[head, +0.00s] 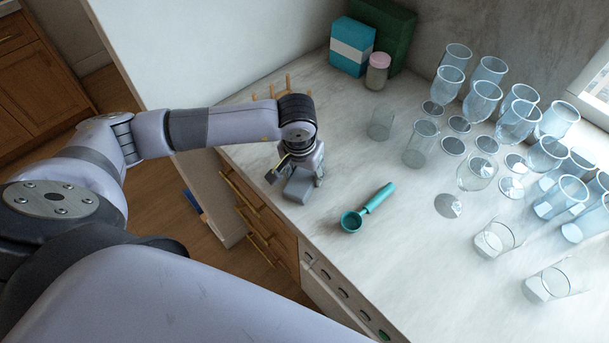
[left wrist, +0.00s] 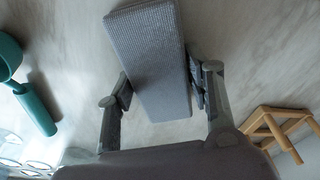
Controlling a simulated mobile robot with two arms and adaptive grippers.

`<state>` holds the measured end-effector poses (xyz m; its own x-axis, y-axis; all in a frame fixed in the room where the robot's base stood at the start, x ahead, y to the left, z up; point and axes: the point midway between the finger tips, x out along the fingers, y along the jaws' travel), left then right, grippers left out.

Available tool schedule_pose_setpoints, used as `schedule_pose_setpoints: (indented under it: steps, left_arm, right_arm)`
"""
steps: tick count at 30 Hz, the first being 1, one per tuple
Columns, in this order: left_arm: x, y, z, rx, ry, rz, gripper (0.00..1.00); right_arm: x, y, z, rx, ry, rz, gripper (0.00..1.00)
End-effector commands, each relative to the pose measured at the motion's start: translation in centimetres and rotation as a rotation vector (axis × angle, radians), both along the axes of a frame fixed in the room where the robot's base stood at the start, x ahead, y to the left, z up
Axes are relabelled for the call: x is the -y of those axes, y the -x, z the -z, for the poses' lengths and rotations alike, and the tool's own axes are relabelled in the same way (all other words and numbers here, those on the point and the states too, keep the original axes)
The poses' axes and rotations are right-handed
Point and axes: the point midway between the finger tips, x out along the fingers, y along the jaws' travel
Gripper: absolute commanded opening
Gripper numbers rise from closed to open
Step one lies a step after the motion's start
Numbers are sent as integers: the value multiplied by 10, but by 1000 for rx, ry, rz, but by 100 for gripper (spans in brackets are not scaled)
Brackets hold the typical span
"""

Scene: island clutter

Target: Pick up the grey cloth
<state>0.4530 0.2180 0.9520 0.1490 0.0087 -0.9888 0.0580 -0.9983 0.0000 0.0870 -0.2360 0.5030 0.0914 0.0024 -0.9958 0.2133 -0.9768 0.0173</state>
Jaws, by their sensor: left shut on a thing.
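The grey cloth (left wrist: 150,55) is a folded, ribbed block between the two fingers of my left gripper (left wrist: 160,95) in the left wrist view. The fingers touch it on both sides. In the head view the cloth (head: 299,187) shows below my left gripper (head: 296,178), near the counter's left edge. I cannot tell whether it is clear of the counter. My right gripper is not in view.
A teal scoop (head: 368,208) lies right of the cloth. A wooden rack (head: 283,90) stands behind my left gripper. Many glasses (head: 483,100) crowd the counter's right side. A blue box (head: 351,47) and a pink-lidded jar (head: 377,72) stand at the back.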

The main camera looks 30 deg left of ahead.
Motion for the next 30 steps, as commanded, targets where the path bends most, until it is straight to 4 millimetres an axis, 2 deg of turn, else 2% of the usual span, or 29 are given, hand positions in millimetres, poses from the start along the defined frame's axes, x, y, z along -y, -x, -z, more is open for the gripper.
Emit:
schedule_pose_setpoints:
  steps: [8, 14, 19, 24, 30]
  left_arm:
    - [0, -1, -3, 2, 0, 0, 20]
    - [0, -2, -23, 5, 2, 1, 20]
    - [0, -2, -61, 9, 0, 2, 20]
    - [0, -2, -113, 11, 0, 1, 20]
    - [1, -1, -164, 7, 1, 1, 20]
  right_arm:
    - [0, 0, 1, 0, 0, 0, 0]
    - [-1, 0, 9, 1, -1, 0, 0]
    - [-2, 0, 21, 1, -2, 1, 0]
    - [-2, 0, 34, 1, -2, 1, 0]
    - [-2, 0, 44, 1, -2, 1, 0]
